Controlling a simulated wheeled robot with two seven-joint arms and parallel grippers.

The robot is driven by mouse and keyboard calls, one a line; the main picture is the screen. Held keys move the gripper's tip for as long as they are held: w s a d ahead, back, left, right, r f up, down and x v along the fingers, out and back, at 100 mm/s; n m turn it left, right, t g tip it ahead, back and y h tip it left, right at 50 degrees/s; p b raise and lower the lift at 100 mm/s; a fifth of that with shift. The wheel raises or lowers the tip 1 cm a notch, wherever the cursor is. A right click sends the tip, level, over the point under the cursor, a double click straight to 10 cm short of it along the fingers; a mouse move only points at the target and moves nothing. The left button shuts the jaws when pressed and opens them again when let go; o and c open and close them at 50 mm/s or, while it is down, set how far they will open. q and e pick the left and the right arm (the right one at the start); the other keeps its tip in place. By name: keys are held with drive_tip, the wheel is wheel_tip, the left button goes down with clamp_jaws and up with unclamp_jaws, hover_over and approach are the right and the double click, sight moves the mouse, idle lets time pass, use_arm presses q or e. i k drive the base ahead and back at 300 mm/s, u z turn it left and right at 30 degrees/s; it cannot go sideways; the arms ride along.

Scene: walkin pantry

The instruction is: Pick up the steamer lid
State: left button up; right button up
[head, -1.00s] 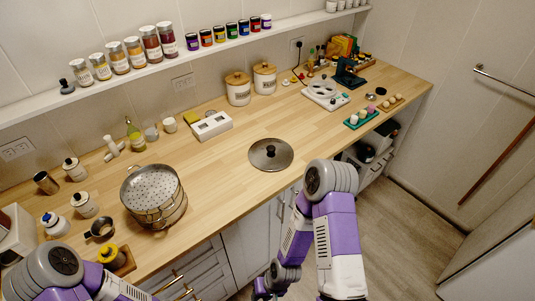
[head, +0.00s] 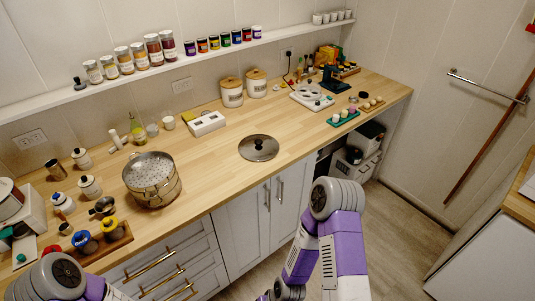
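The steamer lid (head: 259,148) is a round, shiny metal disc with a dark knob in its middle. It lies flat on the wooden counter near the front edge, apart from other things. The steamer pot (head: 153,180), metal with a perforated top tray, stands uncovered to its left. My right arm rises in front of the counter, below and right of the lid, and does not touch it. My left arm shows only at the bottom left corner. Neither gripper's fingertips can be made out; the right one is at most cut off at the bottom edge.
The wooden counter (head: 225,177) is clear around the lid. A white box (head: 207,123) and two lidded canisters (head: 232,92) stand behind it. A green egg tray (head: 343,118) is to the right. Jars and a wooden tray (head: 106,246) crowd the left. A spice shelf runs along the wall.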

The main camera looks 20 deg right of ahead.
sight(255, 147)
drive_tip(key=z, duration=1.3)
drive_tip(key=i, duration=0.8)
drive_tip(key=u, duration=1.75)
